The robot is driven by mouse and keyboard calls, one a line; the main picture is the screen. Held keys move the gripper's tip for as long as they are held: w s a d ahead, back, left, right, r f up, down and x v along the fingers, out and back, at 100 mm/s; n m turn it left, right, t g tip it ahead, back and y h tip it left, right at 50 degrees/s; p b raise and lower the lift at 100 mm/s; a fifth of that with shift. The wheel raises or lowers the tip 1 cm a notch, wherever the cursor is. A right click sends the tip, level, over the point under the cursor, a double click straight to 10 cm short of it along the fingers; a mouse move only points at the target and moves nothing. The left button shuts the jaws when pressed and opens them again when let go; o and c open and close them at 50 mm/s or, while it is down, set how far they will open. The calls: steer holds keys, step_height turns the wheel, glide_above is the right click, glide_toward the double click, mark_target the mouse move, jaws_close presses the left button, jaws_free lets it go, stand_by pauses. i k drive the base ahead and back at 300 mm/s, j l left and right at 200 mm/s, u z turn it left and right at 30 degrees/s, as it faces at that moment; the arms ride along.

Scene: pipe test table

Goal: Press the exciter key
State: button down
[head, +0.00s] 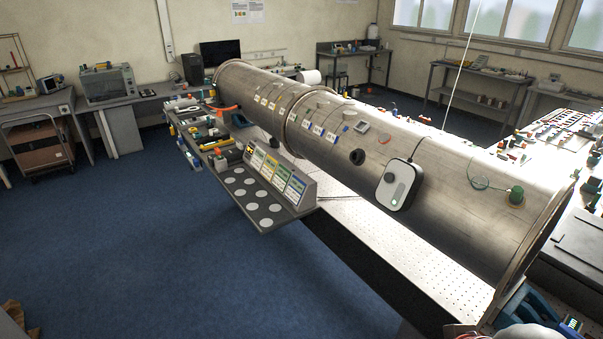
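A white box with a dark border (397,186) sits on the near side of the large metal pipe (450,165). It has a round dark button (389,177) and a pale green strip with a small light (398,195). A cable runs up from the box over the pipe. I cannot tell for sure that this box carries the exciter key, as no label is readable. My gripper is not in view.
A dark shelf (237,207) with pale discs and a sloped panel of coloured cards (279,174) juts out from the table. A perforated white tabletop (395,255) runs under the pipe. The blue floor (130,250) at left is clear.

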mark_target(389, 177)
steer(key=j, duration=1.25)
